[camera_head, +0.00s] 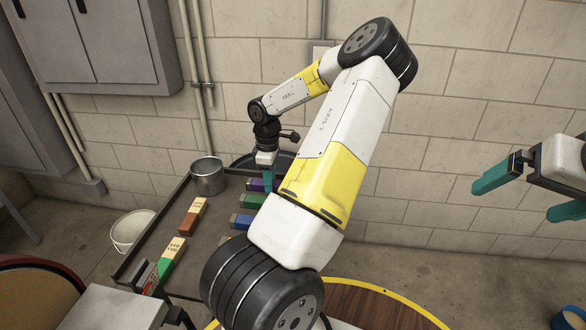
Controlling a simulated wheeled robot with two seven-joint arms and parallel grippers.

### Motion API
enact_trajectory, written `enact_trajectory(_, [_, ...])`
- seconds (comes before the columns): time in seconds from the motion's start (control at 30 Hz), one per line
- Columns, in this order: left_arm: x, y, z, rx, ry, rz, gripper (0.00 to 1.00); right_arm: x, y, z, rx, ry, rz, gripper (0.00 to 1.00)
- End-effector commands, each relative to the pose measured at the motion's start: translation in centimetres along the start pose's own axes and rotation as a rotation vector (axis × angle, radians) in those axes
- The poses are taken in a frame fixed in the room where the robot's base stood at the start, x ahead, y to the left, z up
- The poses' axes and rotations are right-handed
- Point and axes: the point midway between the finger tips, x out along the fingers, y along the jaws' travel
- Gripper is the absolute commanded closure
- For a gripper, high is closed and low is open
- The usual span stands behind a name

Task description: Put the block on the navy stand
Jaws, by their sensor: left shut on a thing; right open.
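My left gripper (268,180) points down over the dark table, among a row of small coloured pieces with grey ends. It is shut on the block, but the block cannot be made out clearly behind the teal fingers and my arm. The row shows a purple piece (256,184), a green piece (252,201) and a blue piece (242,221). I cannot tell for sure which is the navy stand; my forearm hides part of the row. My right gripper (528,192) is open and empty, in the air at the far right.
A metal pot (208,177) stands at the table's back left corner. A brown-and-cream box (193,216) and a green-and-cream box (172,258) lie on the table (204,248). A white bucket (132,231) is on the floor at left. A round wooden top (375,306) is in front.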

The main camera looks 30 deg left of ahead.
Motion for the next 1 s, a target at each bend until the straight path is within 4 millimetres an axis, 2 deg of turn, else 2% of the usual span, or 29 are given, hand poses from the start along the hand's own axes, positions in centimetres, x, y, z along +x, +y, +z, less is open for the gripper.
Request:
enact_trajectory(0.13, [0.1,0.0,0.0,0.000,0.000,0.000,1.00,0.0,0.0,0.0,0.000,0.000,0.000,0.00])
enact_trajectory(0.17, [0.1,0.0,0.0,0.000,0.000,0.000,0.67,0.0,0.0,0.0,0.000,0.000,0.000,0.00])
enact_trajectory(0.27, [0.1,0.0,0.0,0.000,0.000,0.000,0.48,0.0,0.0,0.0,0.000,0.000,0.000,0.00])
enact_trajectory(0.67, [-0.4,0.1,0.1,0.001,0.000,0.002,0.48,0.0,0.0,0.0,0.000,0.000,0.000,0.00])
enact_trajectory(0.77, [-1.8,0.1,0.1,0.002,-0.002,0.004,0.48,0.0,0.0,0.0,0.000,0.000,0.000,0.00])
enact_trajectory(1.0, [-6.9,0.1,0.1,0.003,-0.002,0.005,0.48,0.0,0.0,0.0,0.000,0.000,0.000,0.00])
